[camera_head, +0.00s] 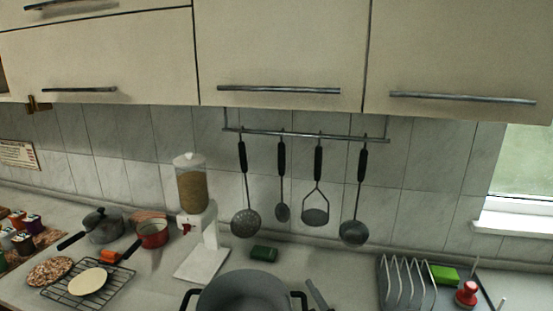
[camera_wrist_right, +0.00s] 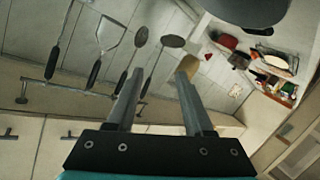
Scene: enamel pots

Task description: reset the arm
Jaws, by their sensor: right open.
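My right gripper shows in the wrist view (camera_wrist_right: 161,74), with its two fingers spread apart and nothing between them. In the head view only a small grey part of it, probably a finger (camera_head: 317,294), shows at the bottom edge, just right of the large grey pot (camera_head: 243,290). In the wrist view the dark underside or side of a pot (camera_wrist_right: 245,10) fills the top edge, apart from the fingers. My left gripper is in neither view.
Ladles and other utensils hang from a rail (camera_head: 300,134) below the wall cupboards (camera_head: 280,60). A grain dispenser (camera_head: 191,188), small pot (camera_head: 103,226), red saucepan (camera_head: 152,234) and cooling rack (camera_head: 118,283) stand left. A dish rack (camera_head: 405,285) stands right.

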